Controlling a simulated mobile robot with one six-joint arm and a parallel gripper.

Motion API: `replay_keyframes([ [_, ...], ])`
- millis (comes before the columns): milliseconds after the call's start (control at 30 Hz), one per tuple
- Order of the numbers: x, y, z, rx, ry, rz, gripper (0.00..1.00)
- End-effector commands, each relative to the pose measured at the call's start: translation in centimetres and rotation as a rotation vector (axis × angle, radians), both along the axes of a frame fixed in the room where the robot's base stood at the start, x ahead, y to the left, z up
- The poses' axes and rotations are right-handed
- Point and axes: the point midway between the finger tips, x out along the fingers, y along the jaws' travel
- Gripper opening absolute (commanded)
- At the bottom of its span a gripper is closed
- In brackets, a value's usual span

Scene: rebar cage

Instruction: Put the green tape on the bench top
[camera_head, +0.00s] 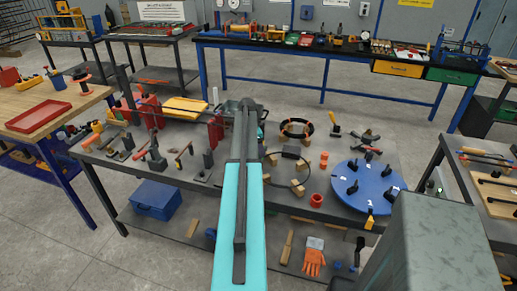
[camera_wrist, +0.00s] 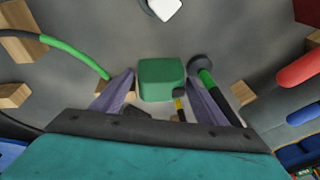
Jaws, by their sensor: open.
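In the wrist view a green, rounded, box-like thing (camera_wrist: 162,80), which looks like the green tape, sits on or just above a grey surface. A small yellow and black piece (camera_wrist: 180,108) shows at its near right edge. My gripper (camera_wrist: 163,88) is open, with one grey-purple finger on each side of the green tape; the left finger is close to it, and I cannot tell whether either touches. In the camera_head view my arm hides the gripper and the tape. The grey bench top (camera_head: 330,155) lies around and beyond my arm there.
A blue round plate (camera_head: 365,188) with black clamps and a black ring on wooden blocks (camera_head: 285,180) stand on the bench to the right. In the wrist view a black and green curved bar (camera_wrist: 75,55) and rods flank the gripper.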

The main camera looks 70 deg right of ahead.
Motion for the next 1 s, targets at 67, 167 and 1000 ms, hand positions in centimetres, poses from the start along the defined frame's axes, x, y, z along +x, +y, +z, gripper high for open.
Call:
replay_keyframes([
  [67,-0.03,-0.11,-0.31,0.0,0.0,0.0,0.67],
  [167,-0.03,-0.14,-0.49,0.0,0.0,0.0,0.67],
  [1000,0.07,-0.09,-0.44,-0.001,0.0,0.001,0.24],
])
